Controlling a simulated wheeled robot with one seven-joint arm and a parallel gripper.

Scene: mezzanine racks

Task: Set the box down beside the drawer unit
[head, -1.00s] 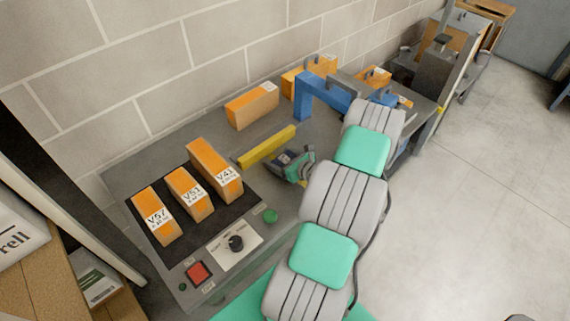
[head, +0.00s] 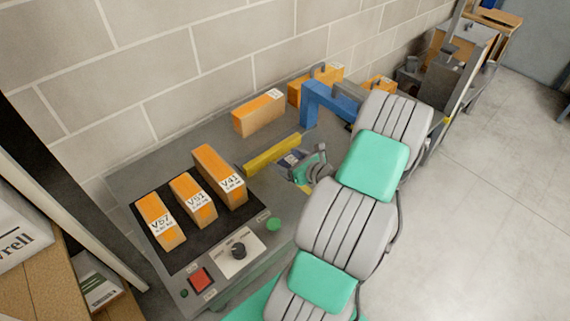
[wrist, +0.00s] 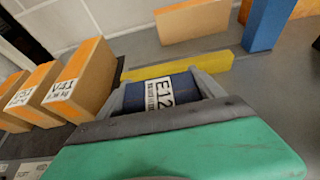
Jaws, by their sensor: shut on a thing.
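My gripper (wrist: 166,86) is shut on a dark blue box (wrist: 181,86) with a white label reading E12. In the wrist view a grey finger stands on each side of the box. In the head view the gripper (head: 308,165) is low over the grey worktop, just right of the yellow bar, and my arm partly hides this area. Only a small part of the blue box (head: 291,158) shows there. I cannot tell whether the box touches the worktop. I cannot pick out a drawer unit in either view.
Orange boxes V57 (head: 160,222), V51 (head: 193,200) and V41 (head: 219,177) stand on a black mat. A yellow bar (head: 272,154), another orange box (head: 259,114) and a blue arch (head: 328,101) stand nearby. A control panel (head: 235,252) is at the front, a block wall behind.

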